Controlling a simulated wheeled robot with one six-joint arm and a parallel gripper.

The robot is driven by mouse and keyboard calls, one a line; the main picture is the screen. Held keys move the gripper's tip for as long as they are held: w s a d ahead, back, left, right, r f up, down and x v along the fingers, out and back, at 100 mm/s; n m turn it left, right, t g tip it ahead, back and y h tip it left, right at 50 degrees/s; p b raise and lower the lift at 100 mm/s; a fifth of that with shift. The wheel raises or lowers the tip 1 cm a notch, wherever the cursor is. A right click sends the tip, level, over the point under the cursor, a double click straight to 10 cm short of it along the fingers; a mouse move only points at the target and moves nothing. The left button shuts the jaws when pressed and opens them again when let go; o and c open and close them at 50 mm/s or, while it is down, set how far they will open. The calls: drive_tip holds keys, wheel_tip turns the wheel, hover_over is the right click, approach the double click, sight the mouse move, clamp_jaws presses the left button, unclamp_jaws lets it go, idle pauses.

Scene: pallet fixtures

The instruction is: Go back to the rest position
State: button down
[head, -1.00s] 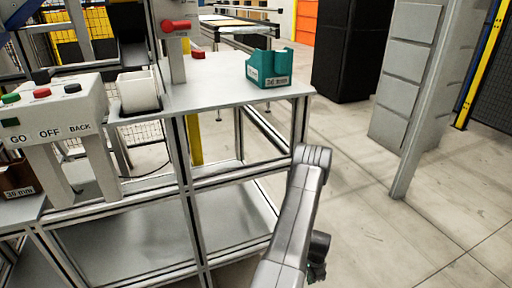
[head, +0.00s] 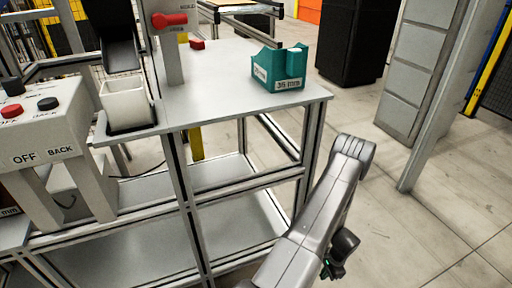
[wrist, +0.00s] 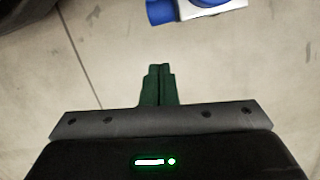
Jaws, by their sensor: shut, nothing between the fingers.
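My gripper (wrist: 159,85) shows in the wrist view with its green fingers together and nothing between them. It points down over bare concrete floor. In the head view my arm rises at the lower middle, right of the workbench, and folds over at its elbow. My gripper is mostly hidden there; a dark part with a small green light shows beside the arm.
The metal workbench (head: 225,92) stands left of my arm, with a teal bin (head: 277,72), a white cup (head: 126,104) and a red-handled post (head: 170,50). A button panel (head: 42,125) is at left. A blue and white object (wrist: 195,10) lies beyond my gripper.

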drive_tip(key=p+v, duration=0.1)
drive_tip(key=v, duration=0.6)
drive_tip(key=shift+p, duration=0.4)
drive_tip(key=shift+w+d, duration=0.1)
drive_tip(key=shift+r, duration=0.2)
